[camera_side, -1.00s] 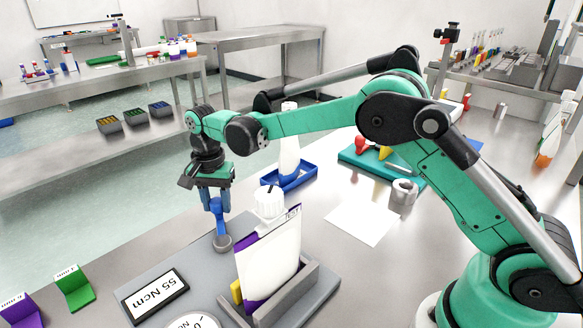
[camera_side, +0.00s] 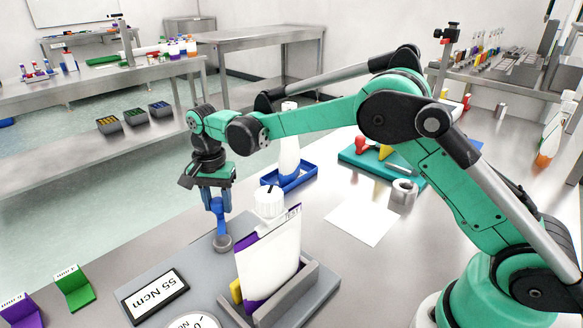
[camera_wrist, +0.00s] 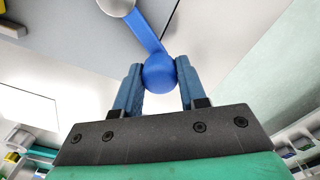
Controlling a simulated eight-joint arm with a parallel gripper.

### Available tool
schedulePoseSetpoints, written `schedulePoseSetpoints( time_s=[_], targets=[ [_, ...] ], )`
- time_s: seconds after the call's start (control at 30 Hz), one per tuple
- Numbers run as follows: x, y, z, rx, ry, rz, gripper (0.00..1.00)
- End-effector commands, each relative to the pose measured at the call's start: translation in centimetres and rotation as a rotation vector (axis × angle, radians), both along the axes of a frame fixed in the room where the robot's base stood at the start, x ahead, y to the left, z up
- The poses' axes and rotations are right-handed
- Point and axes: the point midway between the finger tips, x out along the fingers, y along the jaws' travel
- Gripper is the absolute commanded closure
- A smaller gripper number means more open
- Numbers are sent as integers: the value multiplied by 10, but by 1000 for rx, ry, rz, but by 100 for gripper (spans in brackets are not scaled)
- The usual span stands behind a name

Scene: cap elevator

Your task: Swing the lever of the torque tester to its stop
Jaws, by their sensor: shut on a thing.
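The torque tester is a grey base plate (camera_side: 205,262) at the front of the table, with a "55 Ncm" display (camera_side: 155,296) and a round dial (camera_side: 196,321). Its blue lever shows in the wrist view as an arm with a round knob (camera_wrist: 159,74), running up to a grey pivot hub (camera_wrist: 117,5). My gripper (camera_wrist: 159,88) is shut on the knob, with one blue finger on each side. In the side view my gripper (camera_side: 218,205) hangs over the hub and largely hides the lever.
Green (camera_side: 75,288) and purple blocks are at front left. A white sheet (camera_side: 360,222) lies right.

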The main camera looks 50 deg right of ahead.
Motion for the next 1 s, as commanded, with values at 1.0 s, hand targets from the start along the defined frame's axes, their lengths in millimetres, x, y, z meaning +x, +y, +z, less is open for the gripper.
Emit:
schedulePoseSetpoints(
  time_s=[1.0],
  targets=[
    [-43, -30, 1, 0, 0, -814, 100]
  ],
)
